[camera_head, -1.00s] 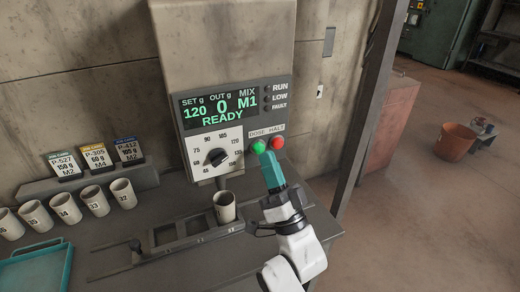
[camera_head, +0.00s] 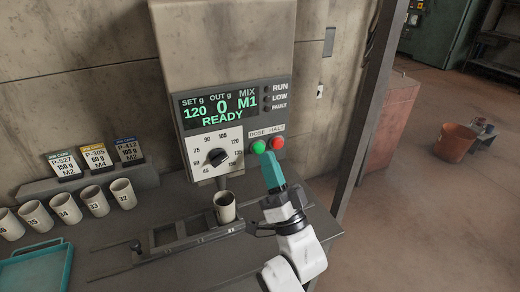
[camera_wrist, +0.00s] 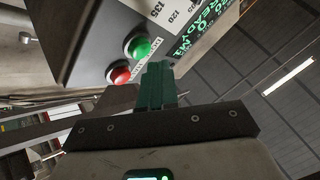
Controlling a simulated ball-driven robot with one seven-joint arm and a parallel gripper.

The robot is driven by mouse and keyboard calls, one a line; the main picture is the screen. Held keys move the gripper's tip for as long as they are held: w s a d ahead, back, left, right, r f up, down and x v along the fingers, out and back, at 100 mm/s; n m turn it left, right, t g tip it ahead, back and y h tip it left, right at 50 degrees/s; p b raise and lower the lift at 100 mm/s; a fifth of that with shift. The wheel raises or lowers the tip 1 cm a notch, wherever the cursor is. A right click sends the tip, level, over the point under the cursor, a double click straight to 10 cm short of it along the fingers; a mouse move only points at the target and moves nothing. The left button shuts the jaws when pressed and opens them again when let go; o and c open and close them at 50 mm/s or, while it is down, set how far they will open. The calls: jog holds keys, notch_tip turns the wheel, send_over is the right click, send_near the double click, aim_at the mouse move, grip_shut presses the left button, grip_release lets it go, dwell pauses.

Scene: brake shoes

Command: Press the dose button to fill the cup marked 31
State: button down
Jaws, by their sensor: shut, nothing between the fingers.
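The green dose button (camera_head: 259,147) is on the dispenser's front panel, left of the red halt button (camera_head: 277,143). It also shows in the wrist view (camera_wrist: 138,46). The display (camera_head: 219,107) reads set 120, out 0, mix M1 and READY. A cup (camera_head: 224,206) stands under the spout; its marking is not readable here. My gripper (camera_head: 268,158), with teal fingers, is shut and empty, its tips just below and in front of the two buttons. In the wrist view its fingers (camera_wrist: 157,70) are close to the green button; I cannot tell whether they touch.
Several cups, with marks such as 35, 34, 33 and 32 (camera_head: 122,193), stand at left below the job cards (camera_head: 96,159). A teal tray (camera_head: 38,270) lies at the front left. A dial (camera_head: 216,157) is left of the buttons. A slide rail (camera_head: 170,248) runs along the bench.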

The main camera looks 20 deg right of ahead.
jog(key=shift+w+b, duration=0.2)
jog(key=shift+b, duration=0.1)
jog(key=shift+w, duration=0.25)
jog(key=shift+w+b, duration=0.4)
jog(key=shift+b, duration=0.1)
dwell(0.9)
jog(key=shift+s, duration=0.85)
jog(key=shift+s, duration=0.1)
jog(key=shift+s+p, duration=0.6)
jog(key=shift+s, duration=1.85)
